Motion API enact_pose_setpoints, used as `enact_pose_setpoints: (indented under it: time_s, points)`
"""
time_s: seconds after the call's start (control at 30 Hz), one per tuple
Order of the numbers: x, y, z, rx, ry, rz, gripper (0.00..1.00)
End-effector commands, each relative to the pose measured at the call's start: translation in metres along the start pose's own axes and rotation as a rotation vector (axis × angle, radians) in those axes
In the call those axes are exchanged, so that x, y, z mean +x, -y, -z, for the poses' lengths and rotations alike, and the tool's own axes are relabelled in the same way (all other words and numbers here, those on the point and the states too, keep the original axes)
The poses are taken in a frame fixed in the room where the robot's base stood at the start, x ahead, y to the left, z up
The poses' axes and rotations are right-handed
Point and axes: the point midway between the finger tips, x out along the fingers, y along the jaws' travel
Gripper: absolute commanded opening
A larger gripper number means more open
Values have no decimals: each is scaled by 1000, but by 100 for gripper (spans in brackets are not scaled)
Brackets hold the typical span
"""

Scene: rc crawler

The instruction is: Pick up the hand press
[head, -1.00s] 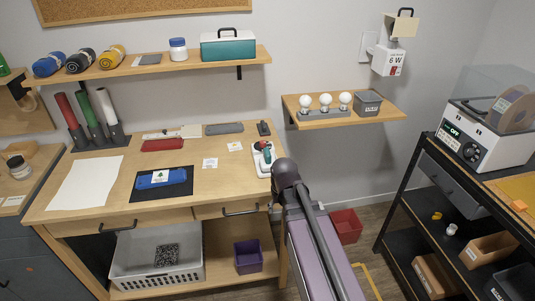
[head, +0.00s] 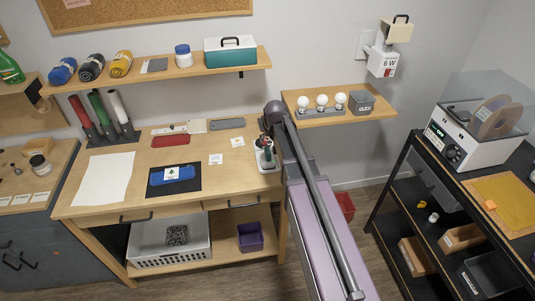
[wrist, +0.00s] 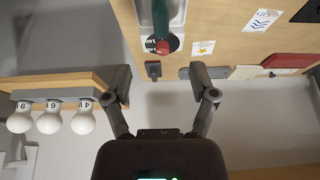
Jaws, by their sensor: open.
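My gripper (wrist: 160,76) is open and empty in the wrist view, its two fingers spread apart. A small dark block with an upright part (wrist: 153,70) shows between the fingertips, at the workbench's back edge; it may be the hand press, but I cannot tell for sure. The gap between it and the fingers is unclear. A white tray with a green-handled tool (wrist: 161,22) is just beyond it. In the head view this tool (head: 265,150) sits at the bench's right end. My arm covers the bench's back right corner, and my fingers are hidden there.
The workbench (head: 125,150) also holds a red block (head: 170,141), a grey block (head: 227,123) and a blue block (head: 172,173) on a black mat. A wall shelf with bulbs (head: 321,101) is close to my right; the bulbs (wrist: 48,122) also show in the wrist view.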

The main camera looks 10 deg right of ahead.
Motion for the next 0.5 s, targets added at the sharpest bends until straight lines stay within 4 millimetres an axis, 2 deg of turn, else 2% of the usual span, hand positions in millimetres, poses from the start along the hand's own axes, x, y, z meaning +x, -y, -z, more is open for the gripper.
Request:
enact_pose_setpoints:
  time_s: [0.5]
  points:
    - [1, -1, 3, 1, -4, 0, 74]
